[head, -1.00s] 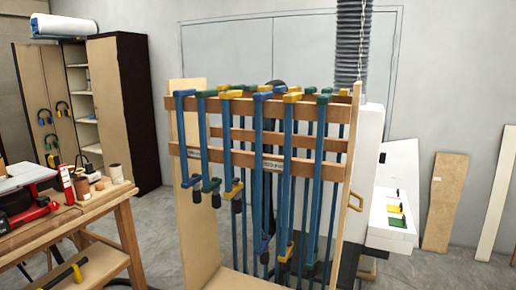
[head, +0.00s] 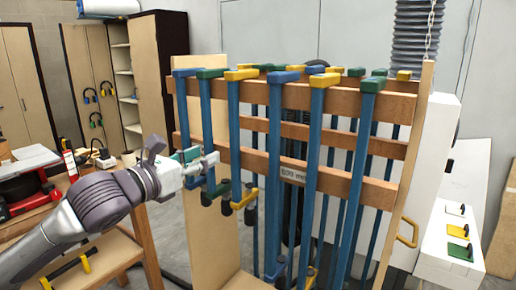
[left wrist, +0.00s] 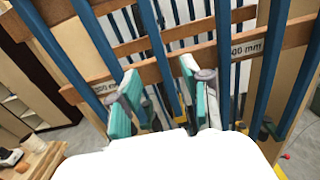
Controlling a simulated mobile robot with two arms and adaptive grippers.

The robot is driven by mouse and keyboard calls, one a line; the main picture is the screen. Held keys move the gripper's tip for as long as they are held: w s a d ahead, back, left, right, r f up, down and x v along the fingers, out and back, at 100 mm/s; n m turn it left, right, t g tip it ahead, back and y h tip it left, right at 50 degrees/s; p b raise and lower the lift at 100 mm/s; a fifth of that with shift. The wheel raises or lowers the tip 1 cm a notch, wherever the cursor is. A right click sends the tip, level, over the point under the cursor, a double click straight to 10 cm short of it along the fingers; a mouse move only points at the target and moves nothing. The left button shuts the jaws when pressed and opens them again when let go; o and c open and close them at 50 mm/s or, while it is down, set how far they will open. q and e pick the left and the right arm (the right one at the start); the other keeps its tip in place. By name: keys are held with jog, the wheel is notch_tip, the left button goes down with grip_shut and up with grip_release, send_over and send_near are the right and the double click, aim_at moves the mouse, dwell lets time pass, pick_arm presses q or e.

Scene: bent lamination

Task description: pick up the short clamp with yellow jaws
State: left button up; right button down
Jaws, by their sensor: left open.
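The short clamp with yellow jaws (head: 234,125) hangs upright on the wooden rack, with its upper jaw at the top rail and its lower yellow jaw below the second rail. In the left wrist view its blue bar (left wrist: 156,42) runs down between my fingers in the picture; I cannot tell how far in front of it they are. My left gripper (head: 205,160) is open and empty. In the head view it overlaps the short blue- and green-jawed clamps, just left of the yellow one. It also shows in the left wrist view (left wrist: 164,100). My right gripper is out of view.
A short green-jawed clamp (head: 207,115) hangs close on the left. Longer clamps (head: 273,140) hang on the right, one with yellow jaws (head: 314,130). The rack's wooden side panel (head: 210,235) stands behind my gripper. A workbench (head: 140,215) is at the left.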

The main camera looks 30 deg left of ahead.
aim_at(232, 142)
pick_arm(q)
jog(key=w, duration=0.1)
jog(key=w+p, duration=0.1)
jog(key=w, duration=0.3)
jog(key=shift+w+r+p, duration=0.25)
jog(key=shift+r+p, duration=0.05)
jog(key=shift+w+a+p, duration=0.1)
jog(key=shift+w+p, duration=0.25)
jog(key=shift+p, duration=0.15)
jog(key=shift+w, duration=0.25)
jog(key=shift+w+d+f+p, duration=0.2)
jog(key=shift+w+d+p, duration=0.05)
jog(key=shift+w+p, duration=0.25)
jog(key=shift+w, duration=0.1)
jog(key=w+p, duration=0.4)
jog(key=shift+w+d, duration=0.2)
jog(key=shift+w, duration=0.05)
jog(key=shift+w+f, duration=0.1)
jog(key=shift+w, duration=0.1)
jog(key=shift+s, duration=0.15)
jog(key=shift+c, duration=0.5)
grip_shut()
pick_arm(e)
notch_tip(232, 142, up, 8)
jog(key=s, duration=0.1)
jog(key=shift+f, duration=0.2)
